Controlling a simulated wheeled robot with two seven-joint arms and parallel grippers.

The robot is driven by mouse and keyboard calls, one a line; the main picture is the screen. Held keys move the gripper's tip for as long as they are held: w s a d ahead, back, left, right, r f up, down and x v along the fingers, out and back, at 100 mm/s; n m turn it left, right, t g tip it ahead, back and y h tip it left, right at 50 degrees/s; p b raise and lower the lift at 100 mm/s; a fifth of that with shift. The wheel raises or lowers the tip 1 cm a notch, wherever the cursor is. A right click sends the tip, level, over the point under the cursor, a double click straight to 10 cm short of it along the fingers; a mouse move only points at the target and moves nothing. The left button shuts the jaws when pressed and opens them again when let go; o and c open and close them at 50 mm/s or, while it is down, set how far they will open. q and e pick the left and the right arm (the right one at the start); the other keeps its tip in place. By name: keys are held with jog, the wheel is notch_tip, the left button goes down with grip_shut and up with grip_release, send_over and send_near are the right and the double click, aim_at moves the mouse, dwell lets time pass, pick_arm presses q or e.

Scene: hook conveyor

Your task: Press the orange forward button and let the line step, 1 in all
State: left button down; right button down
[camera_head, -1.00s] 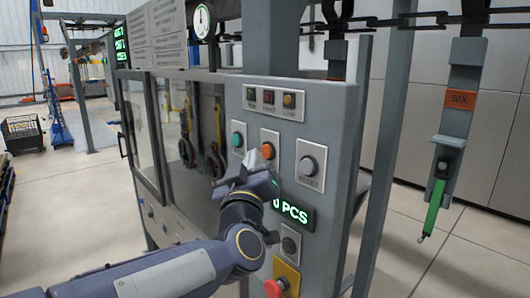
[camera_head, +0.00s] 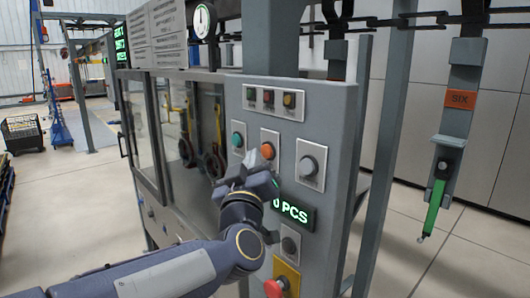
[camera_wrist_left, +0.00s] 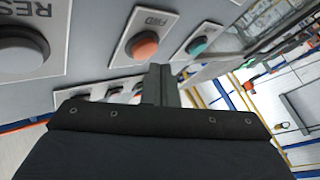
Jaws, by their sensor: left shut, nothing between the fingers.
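The orange forward button (camera_head: 267,151) is on a pale plate on the grey control panel (camera_head: 337,110). In the left wrist view the button (camera_wrist_left: 142,46) shows on a plate marked FWD. My left gripper (camera_head: 251,165) is shut and empty, just below and left of the button in the head view. In the left wrist view its closed fingertips (camera_wrist_left: 159,70) are close beside the button's lower right; I cannot tell whether they touch. My right gripper is not in view.
A teal button (camera_head: 237,140) is left of the orange one and a grey reset knob (camera_head: 309,165) is right. Below are a green PCS display (camera_head: 291,209) and a red stop button (camera_head: 275,287). A hanger marked SIX (camera_head: 460,98) hangs at right.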

pick_arm(q)
jog(key=shift+d, duration=0.15)
dwell(0.3)
jog(key=shift+w+d, duration=0.2)
jog(key=shift+w, duration=0.05)
